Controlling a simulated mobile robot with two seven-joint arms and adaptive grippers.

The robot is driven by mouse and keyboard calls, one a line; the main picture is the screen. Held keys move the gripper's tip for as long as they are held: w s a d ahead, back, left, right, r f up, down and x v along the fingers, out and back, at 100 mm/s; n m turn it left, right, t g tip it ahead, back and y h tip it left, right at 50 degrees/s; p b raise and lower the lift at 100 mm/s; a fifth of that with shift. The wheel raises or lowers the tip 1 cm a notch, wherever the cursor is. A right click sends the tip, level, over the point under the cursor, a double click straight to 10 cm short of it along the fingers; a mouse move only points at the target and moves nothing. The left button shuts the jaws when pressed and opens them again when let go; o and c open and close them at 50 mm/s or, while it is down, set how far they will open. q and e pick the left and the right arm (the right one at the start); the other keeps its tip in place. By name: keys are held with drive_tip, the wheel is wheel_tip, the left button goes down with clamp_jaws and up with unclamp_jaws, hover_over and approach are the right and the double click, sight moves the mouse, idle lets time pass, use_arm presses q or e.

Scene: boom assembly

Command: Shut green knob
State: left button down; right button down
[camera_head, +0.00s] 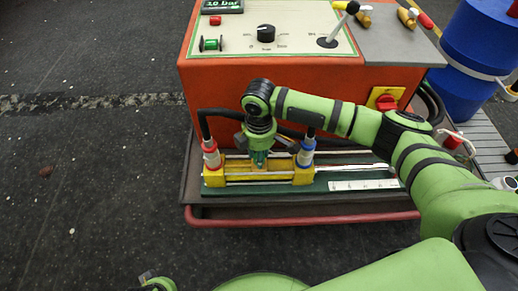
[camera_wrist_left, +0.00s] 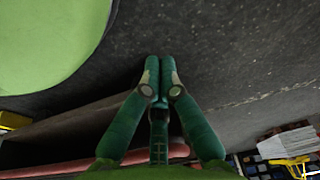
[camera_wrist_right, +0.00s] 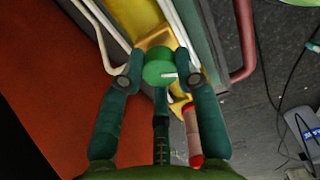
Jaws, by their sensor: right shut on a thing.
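The green knob (camera_wrist_right: 158,68) shows in the right wrist view as a round green cap with a white mark, above a yellow body. My right gripper (camera_head: 259,158) points down at the yellow cylinder unit (camera_head: 213,179) in the head view. Its two fingers are shut on the green knob, one on each side. In the head view the gripper hides the knob. My left gripper (camera_wrist_left: 160,68) has its fingertips together, with nothing between them. Only a small part of it shows at the bottom left of the head view (camera_head: 152,284).
The orange control box (camera_head: 225,78) stands behind the cylinder unit. Hoses with a red fitting (camera_head: 210,150) and a blue fitting (camera_head: 306,152) flank the gripper. A red rail (camera_head: 290,221) runs along the front. A blue barrel (camera_head: 478,45) stands at right.

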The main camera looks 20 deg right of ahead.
drive_tip(key=m+p, duration=0.1)
drive_tip(key=p, duration=0.2)
drive_tip(key=shift+s+r, duration=0.1)
drive_tip(key=shift+s, duration=0.1)
drive_tip(key=m+p, duration=0.2)
drive_tip(key=shift+p, duration=0.4)
use_arm(q)
wheel_tip(320, 180, down, 6)
drive_tip(key=a+t+p, duration=0.1)
drive_tip(key=t+p, duration=0.1)
drive_tip(key=shift+a+f+m+t, duration=0.25)
drive_tip(key=shift+a+m+t, duration=0.15)
use_arm(e)
drive_tip(key=shift+f+m, duration=0.2)
drive_tip(key=shift+m, duration=0.7)
drive_tip(key=c, duration=0.9)
unclamp_jaws()
drive_tip(key=shift+w, duration=0.1)
use_arm(q)
drive_tip(key=shift+p, duration=0.3)
